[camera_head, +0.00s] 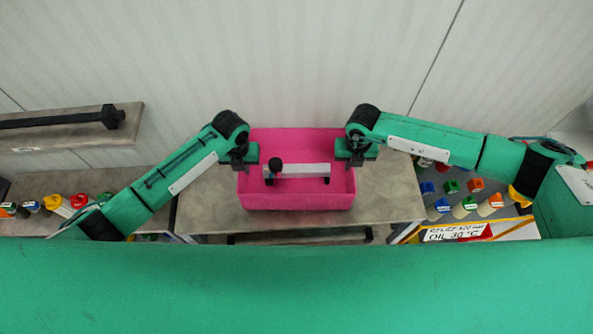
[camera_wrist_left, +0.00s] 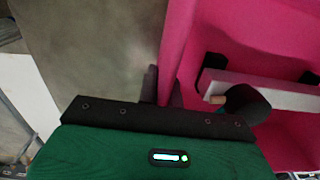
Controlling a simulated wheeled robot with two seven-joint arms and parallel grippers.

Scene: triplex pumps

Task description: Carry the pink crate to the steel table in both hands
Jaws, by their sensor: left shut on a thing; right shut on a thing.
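The pink crate (camera_head: 297,201) is in the middle of the head view, level, over the grey table (camera_head: 207,205). I cannot tell whether its base touches the tabletop. A light bar with black ends and a round black knob (camera_head: 305,170) lies in the crate. My left gripper (camera_head: 244,162) is shut on the crate's left wall, and my right gripper (camera_head: 354,156) is shut on its right wall. In the left wrist view the crate wall (camera_wrist_left: 180,38) runs down into my left gripper (camera_wrist_left: 160,88); its fingertips are partly hidden.
A panelled wall (camera_head: 270,60) stands behind the table. Bottles (camera_head: 60,205) stand on a surface at the left, below a shelf (camera_head: 70,135) with a black bar. Bare tabletop shows on both sides of the crate.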

